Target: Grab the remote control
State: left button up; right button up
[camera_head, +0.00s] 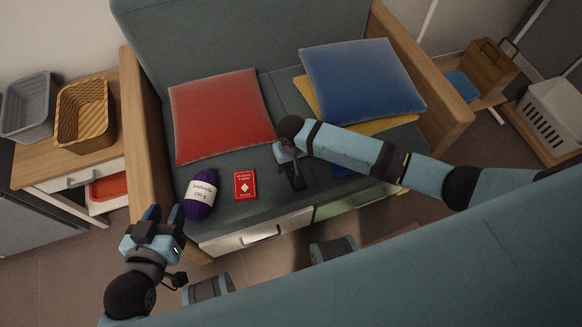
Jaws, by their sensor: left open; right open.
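I cannot clearly make out a remote control. A dark elongated shape at my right gripper (290,168) could be a finger or a remote on the seat; I cannot tell which. My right gripper is open, low over the middle of the grey-green sofa seat (225,215), right of the red card box (245,186). My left gripper (165,212) is open and empty, in front of the sofa's left armrest and to the left of the purple yarn (201,194).
A red cushion (220,115) lies on the seat at left. A blue cushion (362,80) lies on a yellow one (400,122) at right. Wooden armrests (145,140) bound the seat. My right forearm covers part of a dark blue thing (343,171). Baskets (84,115) stand at left.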

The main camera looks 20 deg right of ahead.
aim_at(293, 171)
jog(key=f+b, duration=0.1)
jog(key=f, duration=0.1)
jog(key=f+b, duration=0.1)
jog(key=f, duration=0.1)
jog(key=shift+s+d, duration=0.15)
jog(key=shift+d, duration=0.05)
jog(key=shift+f, duration=0.35)
pick_arm(q)
jog(key=r, duration=0.1)
jog(key=w+d+r+t+h, duration=0.1)
jog(key=r, duration=0.1)
jog(key=d+r+t, duration=0.1)
jog(key=shift+w+r+h, duration=0.15)
jog(key=shift+w+h, duration=0.05)
jog(key=shift+h, duration=0.2)
pick_arm(e)
jog(key=c, duration=1)
jog(key=shift+c, duration=0.2)
